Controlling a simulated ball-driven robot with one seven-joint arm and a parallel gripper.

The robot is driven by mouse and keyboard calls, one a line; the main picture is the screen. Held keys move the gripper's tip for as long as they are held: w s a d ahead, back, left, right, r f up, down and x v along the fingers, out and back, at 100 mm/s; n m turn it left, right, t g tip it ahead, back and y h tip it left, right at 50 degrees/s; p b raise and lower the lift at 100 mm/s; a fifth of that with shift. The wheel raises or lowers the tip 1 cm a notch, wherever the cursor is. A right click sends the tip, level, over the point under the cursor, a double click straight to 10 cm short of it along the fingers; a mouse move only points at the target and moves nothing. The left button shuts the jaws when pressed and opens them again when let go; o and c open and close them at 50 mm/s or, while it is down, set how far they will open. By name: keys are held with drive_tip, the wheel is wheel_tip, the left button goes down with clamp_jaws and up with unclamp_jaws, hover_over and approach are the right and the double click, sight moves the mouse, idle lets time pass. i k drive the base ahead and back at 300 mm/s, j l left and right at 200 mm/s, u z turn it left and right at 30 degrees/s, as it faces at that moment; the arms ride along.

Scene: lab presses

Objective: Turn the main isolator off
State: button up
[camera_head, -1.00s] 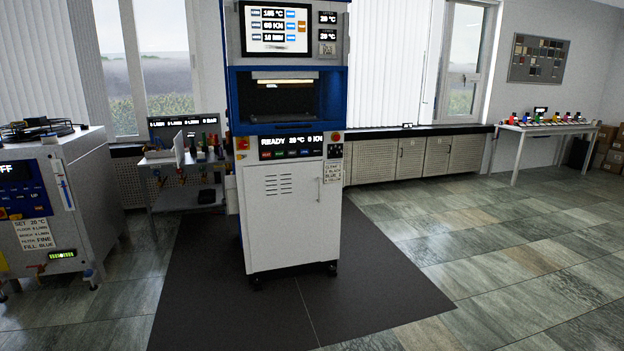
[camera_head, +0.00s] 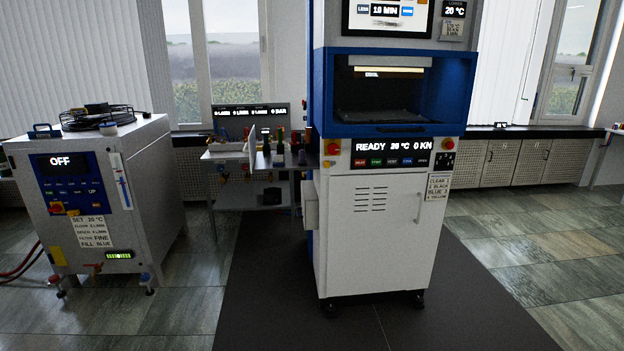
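The white and blue press (camera_head: 378,240) stands upright ahead, right of centre. Its lower display (camera_head: 392,146) reads "READY 20 °C 0 KN". A red control on yellow (camera_head: 333,147) sits at the left of its front panel, and another red and yellow control (camera_head: 446,144) sits at the right. A grey box (camera_head: 310,208) is fixed to the press's left side. A red and yellow control (camera_head: 57,208) also shows on the grey unit at the left. I cannot tell which control is the main isolator. My gripper is not in view.
The grey unit (camera_head: 110,175) at the left has a display reading "OFF" and hoses beside it. A small bench (camera_head: 228,156) with bottles stands behind, between unit and press. The dark mat (camera_head: 262,300) and tiled floor in front are clear.

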sight(333, 150)
drive_tip(key=i, duration=1.9)
